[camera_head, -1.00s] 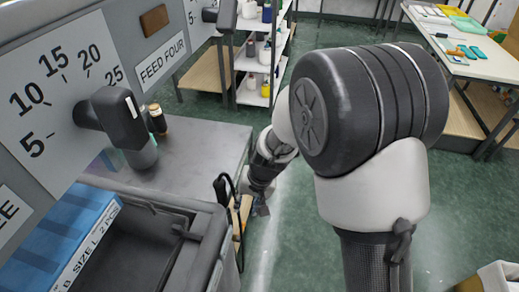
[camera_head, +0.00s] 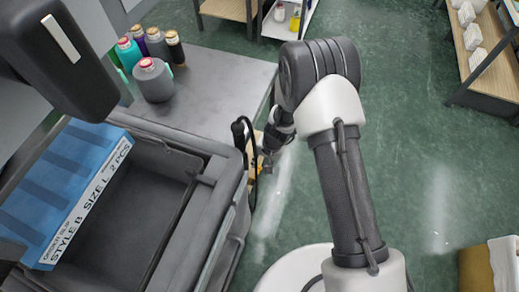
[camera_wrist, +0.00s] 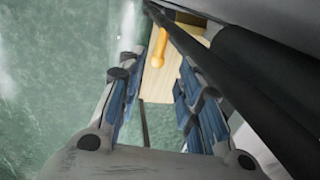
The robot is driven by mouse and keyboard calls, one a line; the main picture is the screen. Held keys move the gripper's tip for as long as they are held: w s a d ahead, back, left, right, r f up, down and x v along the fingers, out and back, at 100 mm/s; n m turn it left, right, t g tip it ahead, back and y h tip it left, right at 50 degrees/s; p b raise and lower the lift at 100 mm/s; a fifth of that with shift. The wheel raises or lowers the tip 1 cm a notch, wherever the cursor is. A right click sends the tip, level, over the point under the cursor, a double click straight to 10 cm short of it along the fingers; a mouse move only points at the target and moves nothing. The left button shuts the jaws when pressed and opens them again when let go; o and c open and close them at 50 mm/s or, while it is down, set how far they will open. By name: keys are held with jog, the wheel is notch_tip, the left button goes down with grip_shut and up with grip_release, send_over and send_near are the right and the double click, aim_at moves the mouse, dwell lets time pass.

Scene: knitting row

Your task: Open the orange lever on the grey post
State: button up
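An orange lever (camera_wrist: 159,47) shows in the wrist view, beyond the gap between my fingertips and in front of a pale wooden surface. I cannot make out a grey post beneath it. My gripper (camera_wrist: 160,66) is open, its blue-padded fingers apart with nothing between them. In the head view my gripper (camera_head: 268,160) points down beside the right side of the machine. A small orange-yellow patch shows next to it there, too small to tell whether it is the lever.
A dark bar (camera_wrist: 225,75) crosses close to my right finger in the wrist view. Green floor (camera_head: 410,130) is open on the right.

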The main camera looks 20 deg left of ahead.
aim_at(258, 172)
jog(key=f, duration=0.2)
jog(key=a+f+b, duration=0.1)
jog(key=f, duration=0.2)
jog(key=f+b, duration=0.1)
jog(key=f, duration=0.1)
jog(key=shift+a+f, duration=0.25)
jog(key=shift+f, duration=0.05)
jog(key=shift+c, duration=0.3)
grip_shut()
